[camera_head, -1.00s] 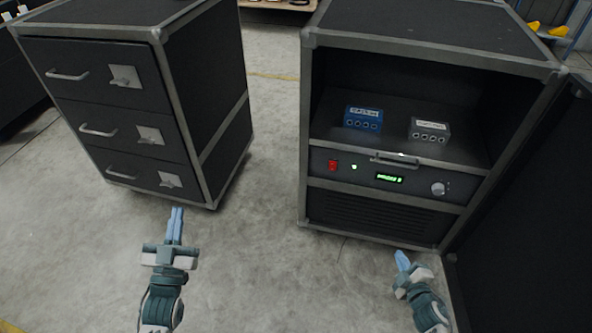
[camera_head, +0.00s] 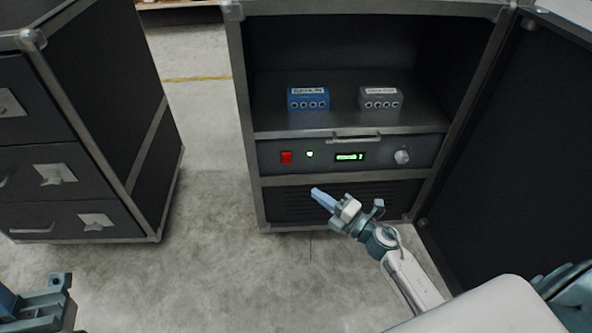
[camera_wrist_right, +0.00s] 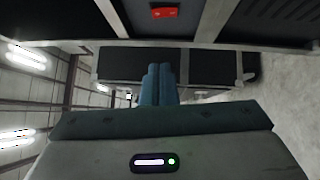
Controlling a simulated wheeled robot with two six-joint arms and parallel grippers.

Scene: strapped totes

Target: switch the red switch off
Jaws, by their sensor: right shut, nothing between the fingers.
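The red switch (camera_head: 286,158) is at the left end of a dark panel (camera_head: 380,154) in the open rack case. A small green light (camera_head: 309,154) glows just right of it. My right gripper (camera_head: 317,193) is shut and empty, in front of the vent below the panel, lower and to the right of the switch and apart from it. In the right wrist view the red switch (camera_wrist_right: 164,13) shows at the top, beyond the shut fingers (camera_wrist_right: 158,85). My left gripper (camera_head: 50,300) shows only partly at the lower left edge; its fingertips cannot be made out.
A blue box (camera_head: 308,98) and a grey box (camera_head: 380,97) stand on the shelf above the panel. A green display (camera_head: 350,157), a knob (camera_head: 402,156) and a handle (camera_head: 355,138) are on the panel. The open door (camera_head: 490,150) bounds the right; a drawer case (camera_head: 90,150) stands left.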

